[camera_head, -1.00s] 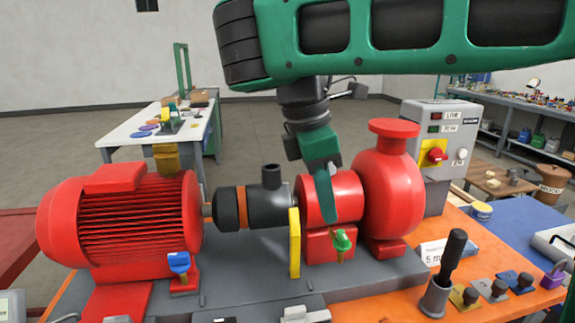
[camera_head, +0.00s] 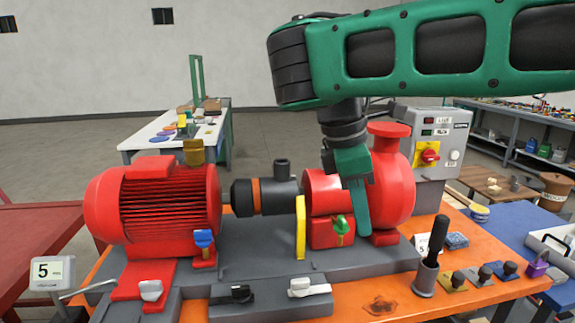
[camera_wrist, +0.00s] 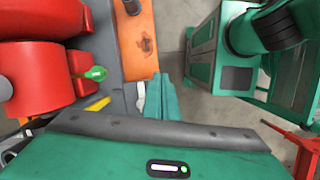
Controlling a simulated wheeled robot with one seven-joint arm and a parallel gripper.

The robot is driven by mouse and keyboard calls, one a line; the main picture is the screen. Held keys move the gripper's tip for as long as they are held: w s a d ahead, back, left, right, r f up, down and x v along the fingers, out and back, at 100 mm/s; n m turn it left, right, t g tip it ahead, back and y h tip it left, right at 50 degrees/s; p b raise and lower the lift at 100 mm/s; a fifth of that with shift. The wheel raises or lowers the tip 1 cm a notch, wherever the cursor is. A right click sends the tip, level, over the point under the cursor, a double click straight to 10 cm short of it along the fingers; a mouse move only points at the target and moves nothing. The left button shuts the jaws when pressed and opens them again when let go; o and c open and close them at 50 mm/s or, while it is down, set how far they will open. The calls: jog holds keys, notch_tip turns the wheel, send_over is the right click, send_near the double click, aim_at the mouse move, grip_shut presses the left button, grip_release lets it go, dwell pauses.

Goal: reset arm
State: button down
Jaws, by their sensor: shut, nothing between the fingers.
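My gripper (camera_head: 361,228) hangs from my green arm in front of the red pump (camera_head: 392,185) on the right half of the skid. Its green fingers point down and are closed together with nothing between them. The green valve handle (camera_head: 341,226) is just left of the fingers in the head view. My arm hides part of the pump.
The red motor (camera_head: 153,204), dark coupling (camera_head: 265,194) and yellow plate (camera_head: 300,227) stand left of my gripper. A grey control box (camera_head: 432,145) stands behind right. A black-handled tool in a cup (camera_head: 431,258) and several small knobs sit on the orange table (camera_head: 375,304) at front right.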

jog(key=s+d+f+m, duration=0.25)
jog(key=d+m, duration=0.35)
jog(key=d, duration=0.6)
jog(key=s+d+f+m, duration=0.2)
jog(key=d+f+m, duration=0.25)
jog(key=d, duration=0.65)
jog(key=s+d+f+m+y, duration=0.1)
jog(key=s+d+f+m, duration=0.1)
jog(key=s+f+m, duration=0.2)
jog(key=s+d+f+m+y, duration=0.2)
jog(key=s+f+m, duration=0.3)
jog(key=s+m, duration=0.3)
jog(key=shift+s+d+m, duration=0.3)
jog(key=shift+s+m, duration=0.05)
jog(key=shift+s, duration=0.25)
jog(key=shift+w, duration=0.1)
jog(key=shift+w+f, duration=0.25)
jog(key=shift+w, duration=0.25)
